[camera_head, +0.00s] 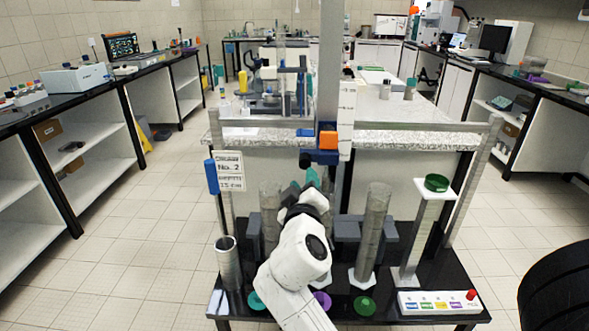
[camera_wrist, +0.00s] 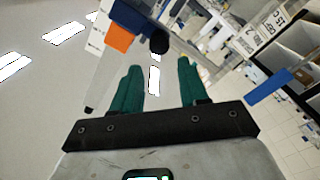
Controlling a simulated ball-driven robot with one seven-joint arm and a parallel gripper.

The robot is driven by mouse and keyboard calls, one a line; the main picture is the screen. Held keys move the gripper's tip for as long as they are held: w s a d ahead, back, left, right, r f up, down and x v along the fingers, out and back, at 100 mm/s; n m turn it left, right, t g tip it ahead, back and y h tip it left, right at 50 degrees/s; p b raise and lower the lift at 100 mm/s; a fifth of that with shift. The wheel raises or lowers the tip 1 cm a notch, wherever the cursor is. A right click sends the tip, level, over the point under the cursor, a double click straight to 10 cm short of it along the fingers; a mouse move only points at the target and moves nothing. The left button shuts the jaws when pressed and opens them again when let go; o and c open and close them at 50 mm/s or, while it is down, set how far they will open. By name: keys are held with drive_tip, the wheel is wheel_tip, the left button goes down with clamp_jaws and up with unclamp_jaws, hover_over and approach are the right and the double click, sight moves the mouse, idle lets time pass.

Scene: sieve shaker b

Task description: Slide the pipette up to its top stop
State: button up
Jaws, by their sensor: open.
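A blue carriage block (camera_head: 321,157) with an orange block (camera_head: 328,140) on its front sits on the upright column (camera_head: 331,60), beside a white scale strip (camera_head: 347,110). I cannot tell for certain which part is the pipette. In the wrist view, the blue block (camera_wrist: 134,20), orange block (camera_wrist: 118,39) and a round black knob (camera_wrist: 158,41) lie beyond the fingertips, and a grey tapered piece (camera_wrist: 101,82) hangs left of them. My gripper (camera_head: 312,177) is just below the blue carriage in the head view. Its green fingers (camera_wrist: 160,74) are apart with nothing between them.
Clear cylinders stand on the black bench, one at the right (camera_head: 373,230). A stand with a green bowl (camera_head: 436,183) and a button panel (camera_head: 438,302) are further right. A blue tag (camera_head: 212,177) and a sign (camera_head: 230,171) are at the left. A speckled counter (camera_head: 400,135) lies behind.

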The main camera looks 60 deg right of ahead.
sight(304, 164)
drive_tip(key=p+x, duration=0.1)
drive_tip(key=x, duration=0.8)
drive_tip(key=shift+d, duration=0.15)
clamp_jaws()
